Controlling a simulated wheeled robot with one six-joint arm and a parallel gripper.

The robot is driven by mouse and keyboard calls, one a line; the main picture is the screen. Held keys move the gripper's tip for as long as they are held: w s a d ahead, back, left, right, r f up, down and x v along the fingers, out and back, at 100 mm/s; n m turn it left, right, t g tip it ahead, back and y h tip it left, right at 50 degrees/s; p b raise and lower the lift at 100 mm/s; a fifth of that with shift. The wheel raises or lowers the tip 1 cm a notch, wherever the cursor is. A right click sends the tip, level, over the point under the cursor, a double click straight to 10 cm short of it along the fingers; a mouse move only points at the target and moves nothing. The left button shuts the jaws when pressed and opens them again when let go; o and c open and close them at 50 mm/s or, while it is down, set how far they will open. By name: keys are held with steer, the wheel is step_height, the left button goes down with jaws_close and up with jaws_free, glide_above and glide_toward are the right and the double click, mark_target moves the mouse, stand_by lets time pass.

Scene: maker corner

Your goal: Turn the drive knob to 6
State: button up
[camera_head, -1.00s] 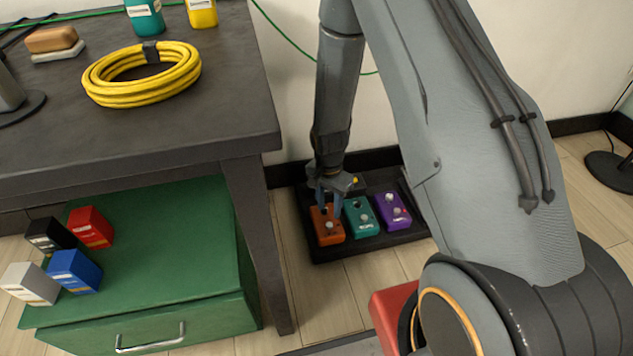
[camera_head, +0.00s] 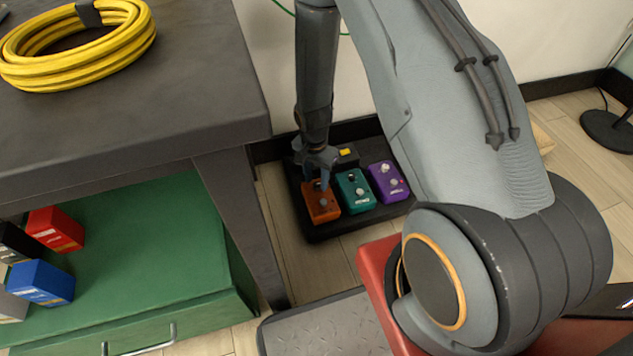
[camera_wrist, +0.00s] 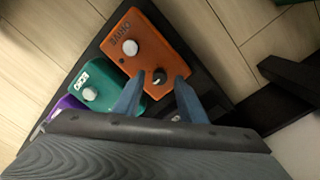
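The orange pedal (camera_head: 322,212) lies in a dark tray on the floor, at the left end of a row of pedals. In the wrist view it has a dark knob with a pale pointer (camera_wrist: 160,77) and a round pale button (camera_wrist: 130,47). The knob's scale is too small to read. My gripper (camera_head: 316,184) points down over the far end of the orange pedal. In the wrist view its blue-grey fingers are apart, one on each side of the dark knob, with a visible gap to it. Nothing is held; fingertip height is hard to tell.
A teal pedal (camera_head: 354,203) and a purple pedal (camera_head: 398,188) stand right of the orange one. The dark tray (camera_head: 325,234) sits against the wall. A dark table (camera_head: 150,100) with a yellow hose coil (camera_head: 130,45) and a green cabinet (camera_head: 165,240) are left.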

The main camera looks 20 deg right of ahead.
steer(key=shift+f, duration=0.45)
jaws_close()
steer(key=shift+r+p, duration=0.1)
steer(key=shift+p, duration=0.2)
